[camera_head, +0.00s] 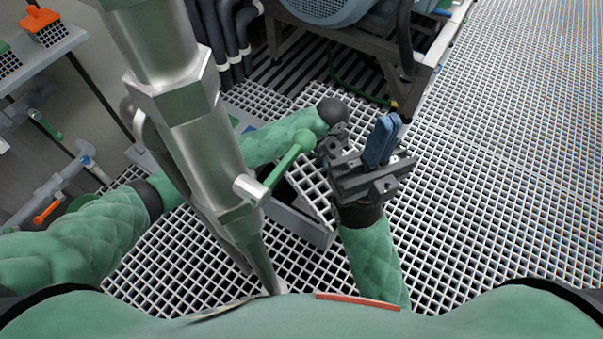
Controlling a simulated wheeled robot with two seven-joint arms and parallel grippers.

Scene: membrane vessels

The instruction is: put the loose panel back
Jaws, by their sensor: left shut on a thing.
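The loose panel (311,188) is a light grating piece, tilted up out of line with the floor grid. Beside it is a dark opening (284,192) with a grey side wall (302,226). My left gripper (331,148) is at the panel's upper end and is shut on it; its fingertips are largely hidden. My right gripper (383,138) points up just right of it, with two blue fingers close together and nothing visible between them.
A thick metal pipe (190,110) with a green-handled valve (290,158) stands in front of the opening and hides part of it. A machine on a metal frame (385,45) is at the back. Grating floor (500,170) on the right is clear. Pipes with orange handles (48,212) are at left.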

